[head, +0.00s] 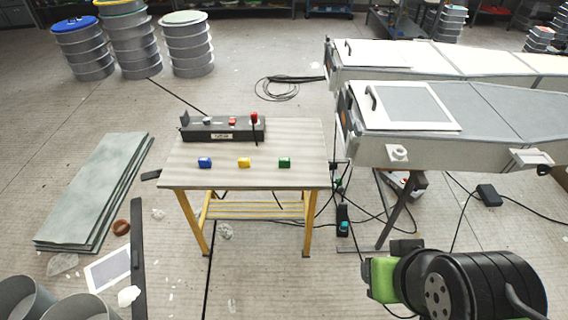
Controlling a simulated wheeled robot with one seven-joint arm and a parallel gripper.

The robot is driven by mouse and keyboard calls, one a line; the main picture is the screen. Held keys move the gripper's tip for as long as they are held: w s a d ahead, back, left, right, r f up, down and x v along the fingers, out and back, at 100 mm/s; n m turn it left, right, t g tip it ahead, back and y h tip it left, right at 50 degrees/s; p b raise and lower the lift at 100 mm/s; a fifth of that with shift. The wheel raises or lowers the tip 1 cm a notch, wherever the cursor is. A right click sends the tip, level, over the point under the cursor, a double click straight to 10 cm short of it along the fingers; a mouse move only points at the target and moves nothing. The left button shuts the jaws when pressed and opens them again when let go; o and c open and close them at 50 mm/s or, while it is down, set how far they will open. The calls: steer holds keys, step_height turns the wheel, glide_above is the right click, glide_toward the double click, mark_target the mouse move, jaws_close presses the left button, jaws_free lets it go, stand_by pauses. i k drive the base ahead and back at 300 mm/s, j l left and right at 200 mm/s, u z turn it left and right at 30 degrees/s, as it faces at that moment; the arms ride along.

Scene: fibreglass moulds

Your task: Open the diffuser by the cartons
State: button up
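Two long grey-white units stand at the right, each with a white framed panel on top. The nearer panel (418,106) has a grey inset and a dark handle at its left, and lies flat on its unit (400,154). The farther panel (385,53) also has a dark handle and lies flat. I cannot tell for certain which one is the diffuser. A small brown shape (561,173) at the right edge may be a carton; it is mostly cut off. Part of my black and green arm shows at the lower right, apart from the units. My gripper's fingers are not visible.
A yellow-legged table (302,176) holds a dark control box (222,134) and blue, yellow and green blocks. Stacked drums (186,45) stand at the back left, grey slabs (95,190) at left. Cables cross the floor beneath the nearer unit.

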mark_target(382, 105)
steer(key=i+l+u, duration=1.15)
steer(key=l+u, duration=0.15)
steer(key=i+l+u, duration=0.15)
steer(key=l+u, duration=0.2)
steer(key=l, duration=0.2)
